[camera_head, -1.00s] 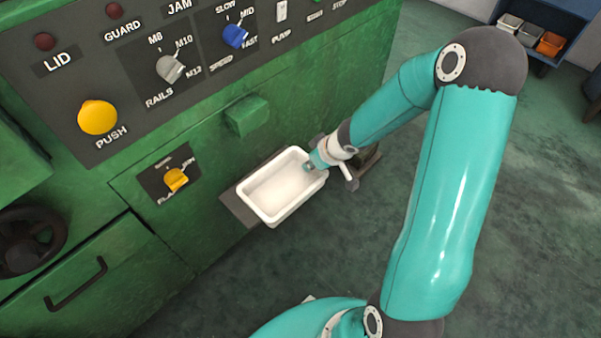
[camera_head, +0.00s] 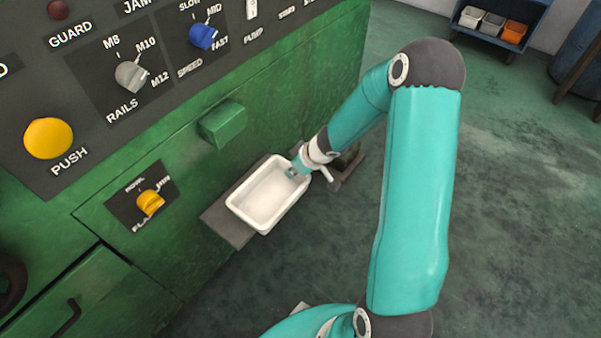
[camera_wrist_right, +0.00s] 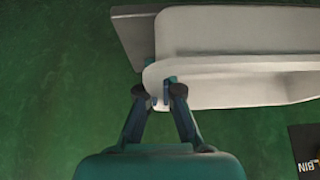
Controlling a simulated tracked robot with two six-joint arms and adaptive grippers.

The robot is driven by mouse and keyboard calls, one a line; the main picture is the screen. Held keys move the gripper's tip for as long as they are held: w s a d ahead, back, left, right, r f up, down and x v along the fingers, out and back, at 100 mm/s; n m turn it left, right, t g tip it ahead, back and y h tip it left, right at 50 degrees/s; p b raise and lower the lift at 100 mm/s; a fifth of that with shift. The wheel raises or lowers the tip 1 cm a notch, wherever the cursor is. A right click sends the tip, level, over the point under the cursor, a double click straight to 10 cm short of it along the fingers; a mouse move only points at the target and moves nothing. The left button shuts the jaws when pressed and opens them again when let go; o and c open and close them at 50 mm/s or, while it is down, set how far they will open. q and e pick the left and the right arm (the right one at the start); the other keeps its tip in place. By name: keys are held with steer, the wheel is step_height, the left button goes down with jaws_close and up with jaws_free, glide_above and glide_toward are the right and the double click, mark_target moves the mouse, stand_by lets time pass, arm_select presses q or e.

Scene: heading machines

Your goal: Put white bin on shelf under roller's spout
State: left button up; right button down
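The white bin (camera_head: 265,222) is an empty shallow tray with a rounded rim. It is upright over the grey shelf (camera_head: 228,222) on the green machine's side, below and a little right of the green block-like spout (camera_head: 222,123). The shelf's left end sticks out uncovered. I cannot tell whether the bin rests on the shelf or hangs just above it. My right gripper (camera_head: 296,172) is at the bin's far right end. In the right wrist view my right gripper (camera_wrist_right: 166,92) is shut on the rim of the bin (camera_wrist_right: 230,95). My left gripper is not in view.
A blue cart (camera_head: 503,50) with small bins stands at the far right.

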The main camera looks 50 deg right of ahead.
mark_target(277, 163)
steer(key=w, duration=0.2)
steer(key=w+p, duration=0.1)
steer(key=shift+w+a+f, duration=0.2)
steer(key=shift+w+f, duration=0.05)
steer(key=shift+f, duration=0.05)
steer(key=shift+w+f+p, duration=0.2)
steer(key=shift+w+p, duration=0.4)
steer(key=shift+w, duration=0.6)
steer(key=shift+s+b+x, duration=0.25)
steer(key=shift+b+x, duration=0.65)
steer(key=shift+x, duration=0.5)
steer(key=shift+f, duration=0.1)
steer(key=shift+f+b, duration=0.5)
steer(key=shift+f, duration=0.05)
steer(key=c, duration=1.2)
jaws_free()
steer(key=shift+c, duration=0.2)
steer(key=shift+s+r, duration=0.1)
